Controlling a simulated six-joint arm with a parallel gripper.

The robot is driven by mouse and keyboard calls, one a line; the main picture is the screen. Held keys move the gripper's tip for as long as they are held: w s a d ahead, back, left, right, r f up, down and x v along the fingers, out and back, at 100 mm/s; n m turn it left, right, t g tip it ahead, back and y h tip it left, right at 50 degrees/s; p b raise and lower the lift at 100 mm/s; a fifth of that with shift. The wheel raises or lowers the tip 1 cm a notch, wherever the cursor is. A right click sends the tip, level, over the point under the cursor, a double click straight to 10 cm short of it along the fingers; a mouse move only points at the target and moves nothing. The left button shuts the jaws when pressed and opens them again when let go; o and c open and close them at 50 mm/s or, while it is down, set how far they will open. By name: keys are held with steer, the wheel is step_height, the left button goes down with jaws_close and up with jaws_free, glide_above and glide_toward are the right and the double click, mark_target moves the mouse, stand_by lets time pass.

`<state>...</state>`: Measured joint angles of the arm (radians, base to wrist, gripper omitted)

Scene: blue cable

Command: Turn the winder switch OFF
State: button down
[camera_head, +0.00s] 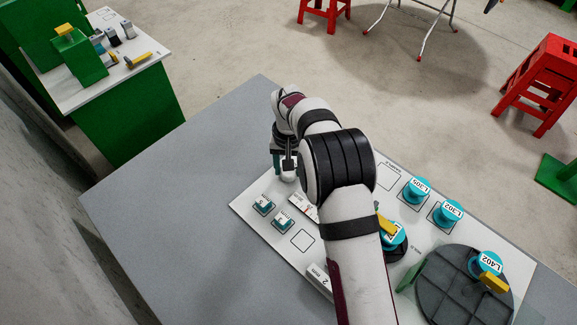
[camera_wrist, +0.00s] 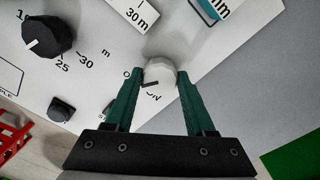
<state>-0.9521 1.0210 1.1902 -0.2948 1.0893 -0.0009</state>
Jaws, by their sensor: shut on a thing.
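The winder switch shows in the wrist view as a pale round knob (camera_wrist: 160,71) with a dark bar mark on its near side. Lettering is printed around it, partly covered by the fingers and hard to read. In the head view the knob (camera_head: 289,178) sits at the far edge of the white panel (camera_head: 246,206). My gripper (camera_wrist: 160,74) has its two green fingers on either side of the knob, shut on it. In the head view my gripper (camera_head: 284,164) points down at the panel, partly hidden by my arm.
A black dial (camera_wrist: 48,40) and a small black knob (camera_wrist: 60,108) are on the panel. Two teal-and-white blocks (camera_head: 264,204) (camera_head: 283,220) stand nearby. Blue labelled spools (camera_head: 415,192) and a dark round turntable (camera_head: 450,290) lie to the right. The grey table (camera_head: 165,215) is clear at left.

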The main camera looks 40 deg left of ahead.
steer(key=shift+c, duration=1.2)
jaws_free()
step_height(320, 180, up, 16)
steer(key=shift+f, duration=0.1)
